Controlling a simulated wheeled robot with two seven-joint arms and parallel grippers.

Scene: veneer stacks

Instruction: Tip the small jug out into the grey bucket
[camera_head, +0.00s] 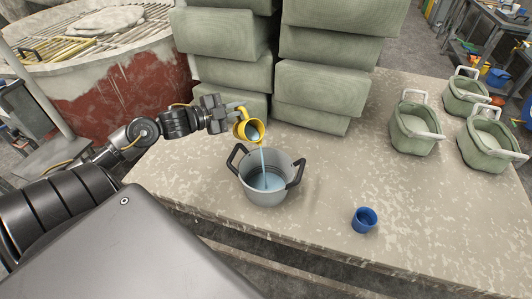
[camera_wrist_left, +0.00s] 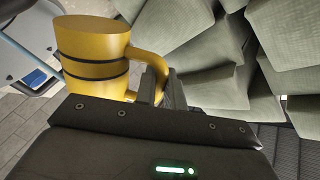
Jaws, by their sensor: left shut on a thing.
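My left gripper (camera_head: 228,112) is shut on the handle of a small yellow jug (camera_head: 242,128). The jug is tilted above the grey bucket (camera_head: 252,185), with its mouth over the bucket's far side. A thin pale blue stream runs from the jug down into the bucket, where blue liquid shows at the bottom. The bucket stands upright on the table, with two dark handles. In the left wrist view the jug (camera_wrist_left: 92,58) has dark bands, and its handle (camera_wrist_left: 150,62) runs down to the fingers, which are mostly hidden. My right gripper is not in view.
A blue cup (camera_head: 364,220) stands on the table (camera_head: 310,225) to the right of the bucket. Stacked grey-green blocks (camera_head: 325,85) rise close behind the jug. Several green baskets with pale handles (camera_head: 414,130) stand at the right. The table between is clear.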

